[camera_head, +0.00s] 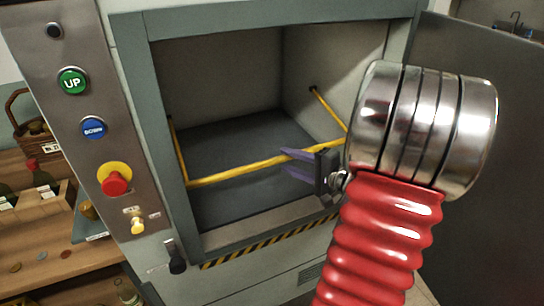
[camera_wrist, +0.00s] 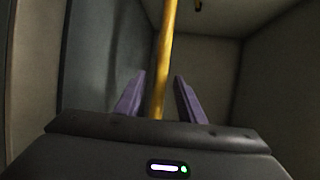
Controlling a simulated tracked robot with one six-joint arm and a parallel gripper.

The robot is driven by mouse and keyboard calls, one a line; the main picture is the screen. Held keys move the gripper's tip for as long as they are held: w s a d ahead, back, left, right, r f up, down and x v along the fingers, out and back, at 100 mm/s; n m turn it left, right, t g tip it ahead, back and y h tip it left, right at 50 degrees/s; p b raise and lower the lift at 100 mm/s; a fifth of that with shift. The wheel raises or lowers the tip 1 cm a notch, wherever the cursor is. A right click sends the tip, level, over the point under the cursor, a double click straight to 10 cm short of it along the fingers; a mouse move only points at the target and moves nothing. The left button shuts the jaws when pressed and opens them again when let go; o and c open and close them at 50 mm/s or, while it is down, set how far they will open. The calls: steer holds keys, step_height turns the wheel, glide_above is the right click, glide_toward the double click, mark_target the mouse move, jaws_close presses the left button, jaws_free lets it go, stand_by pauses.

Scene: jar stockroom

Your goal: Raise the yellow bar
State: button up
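The yellow bar (camera_head: 240,170) runs across the front opening of a grey machine, rising slightly toward the right. Side rods run back from it into the chamber. My gripper (camera_head: 285,162) has purple fingers and is at the right part of the bar, one finger above it and one below. In the wrist view the bar (camera_wrist: 164,60) passes between the fingers of my gripper (camera_wrist: 159,76). The fingers are apart, with gaps beside the bar near their bases. The bar's right end is partly hidden behind my arm in the head view.
A control panel at left holds a green UP button (camera_head: 73,81), a blue button (camera_head: 93,128) and a red knob (camera_head: 115,181). A grey door (camera_head: 480,130) stands open at right. The chamber floor (camera_head: 235,135) is empty. Shelves with jars (camera_head: 50,215) stand at far left.

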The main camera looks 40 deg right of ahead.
steer(key=x, duration=0.6)
steer(key=shift+w, duration=0.4)
steer(key=shift+f, duration=0.1)
jaws_close()
steer(key=shift+a, duration=0.1)
stand_by(0.4)
